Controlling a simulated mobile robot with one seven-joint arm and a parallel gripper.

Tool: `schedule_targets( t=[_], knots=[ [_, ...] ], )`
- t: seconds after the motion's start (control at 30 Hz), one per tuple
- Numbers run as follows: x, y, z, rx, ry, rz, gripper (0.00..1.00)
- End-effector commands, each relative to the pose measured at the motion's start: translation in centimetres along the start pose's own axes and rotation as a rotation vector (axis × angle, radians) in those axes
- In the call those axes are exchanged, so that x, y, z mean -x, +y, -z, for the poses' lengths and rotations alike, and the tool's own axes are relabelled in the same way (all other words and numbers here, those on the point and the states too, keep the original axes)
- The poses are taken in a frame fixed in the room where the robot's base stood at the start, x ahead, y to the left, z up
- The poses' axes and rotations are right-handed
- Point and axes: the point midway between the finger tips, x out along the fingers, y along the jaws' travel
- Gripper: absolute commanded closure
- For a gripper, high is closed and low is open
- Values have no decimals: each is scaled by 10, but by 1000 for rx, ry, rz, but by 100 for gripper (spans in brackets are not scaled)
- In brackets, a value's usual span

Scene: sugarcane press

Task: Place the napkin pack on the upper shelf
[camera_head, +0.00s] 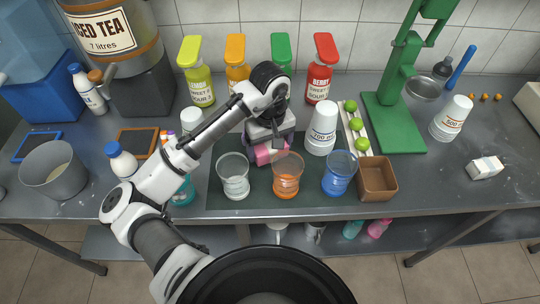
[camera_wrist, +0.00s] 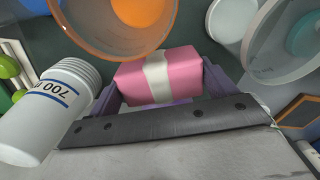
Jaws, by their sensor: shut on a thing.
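The napkin pack (camera_wrist: 158,76) is a pink block with a white band around its middle. My gripper (camera_wrist: 160,92) is shut on it, with a purple-grey finger at each end of the pack. In the head view the pink pack (camera_head: 268,153) shows below my gripper, just behind the clear cup and the orange cup; the cups partly hide it. I cannot tell whether it touches the dark mat (camera_head: 258,196). The grey counter (camera_head: 455,205) lies under everything, and a lower shelf (camera_head: 455,233) runs beneath it. No shelf above the counter is in view.
Sauce bottles, including a red one (camera_head: 320,75), stand behind. The counter's right front is mostly clear.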

Motion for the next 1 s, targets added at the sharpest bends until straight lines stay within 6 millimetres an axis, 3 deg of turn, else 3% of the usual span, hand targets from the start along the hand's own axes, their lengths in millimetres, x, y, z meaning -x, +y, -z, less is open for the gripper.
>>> schedule_targets(
  t=[0.4, 0.83, 0.87, 0.97, 1.0],
  knots=[
    [-45, 0, 0, 2, 0, 1, 41],
    [-53, 0, 0, 1, 0, -1, 41],
    [-52, 0, 0, 1, 1, 0, 13],
    [-52, 0, 0, 0, 1, 0, 0],
    [-52, 0, 0, 0, 1, 0, 0]
  ],
)
